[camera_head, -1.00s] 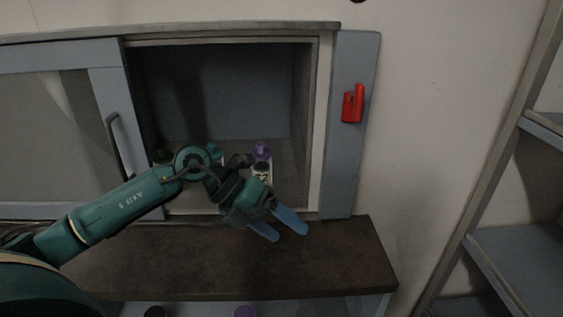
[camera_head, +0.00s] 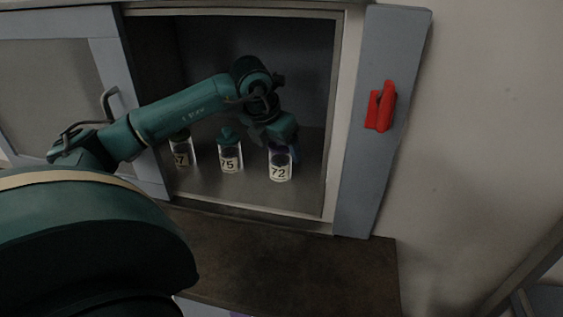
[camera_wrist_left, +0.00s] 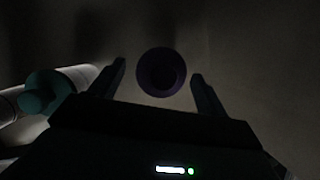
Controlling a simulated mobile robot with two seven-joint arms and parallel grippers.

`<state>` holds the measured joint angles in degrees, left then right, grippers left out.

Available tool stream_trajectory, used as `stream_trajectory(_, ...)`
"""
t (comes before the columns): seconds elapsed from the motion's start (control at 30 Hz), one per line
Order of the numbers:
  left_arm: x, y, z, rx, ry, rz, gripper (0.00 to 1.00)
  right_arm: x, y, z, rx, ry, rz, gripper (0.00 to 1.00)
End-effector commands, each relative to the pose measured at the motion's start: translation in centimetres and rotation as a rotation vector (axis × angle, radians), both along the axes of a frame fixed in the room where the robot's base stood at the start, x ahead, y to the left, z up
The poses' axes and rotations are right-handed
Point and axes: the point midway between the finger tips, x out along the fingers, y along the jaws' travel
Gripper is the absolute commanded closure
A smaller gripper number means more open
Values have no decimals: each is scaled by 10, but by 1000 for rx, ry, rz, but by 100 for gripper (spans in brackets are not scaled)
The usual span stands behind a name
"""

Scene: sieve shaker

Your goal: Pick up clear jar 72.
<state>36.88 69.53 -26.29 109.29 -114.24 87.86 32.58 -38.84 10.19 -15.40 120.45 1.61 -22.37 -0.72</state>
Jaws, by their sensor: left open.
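Clear jar 72 (camera_head: 280,170) stands upright in the cabinet, the rightmost of the jars, with its label facing out. My left gripper (camera_head: 284,150) is inside the cabinet over the top of this jar and hides most of its purple lid. In the left wrist view the round purple lid (camera_wrist_left: 161,72) lies between the two open fingertips of the left gripper (camera_wrist_left: 157,75), with a gap on each side. My right gripper is not in view.
Jar 75 (camera_head: 230,157) with a teal lid and another jar (camera_head: 182,152) stand to the left in the cabinet. The teal lid (camera_wrist_left: 38,92) shows beside my left finger. The cabinet's right frame (camera_head: 345,120) is close to jar 72. A red handle (camera_head: 380,106) is outside.

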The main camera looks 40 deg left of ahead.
Motion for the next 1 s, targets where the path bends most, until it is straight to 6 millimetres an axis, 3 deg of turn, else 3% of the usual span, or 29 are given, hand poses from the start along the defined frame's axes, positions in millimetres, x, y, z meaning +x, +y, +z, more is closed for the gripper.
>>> stream_trajectory(0.2, 9, 1, -23, -1, 0, 0, 24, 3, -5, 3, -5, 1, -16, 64)
stream_trajectory(0.47, 10, 1, -25, 0, -1, -1, 25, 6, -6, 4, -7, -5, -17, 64)
stream_trajectory(1.0, 10, 1, -25, 0, -1, -1, 69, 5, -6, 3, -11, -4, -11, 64)
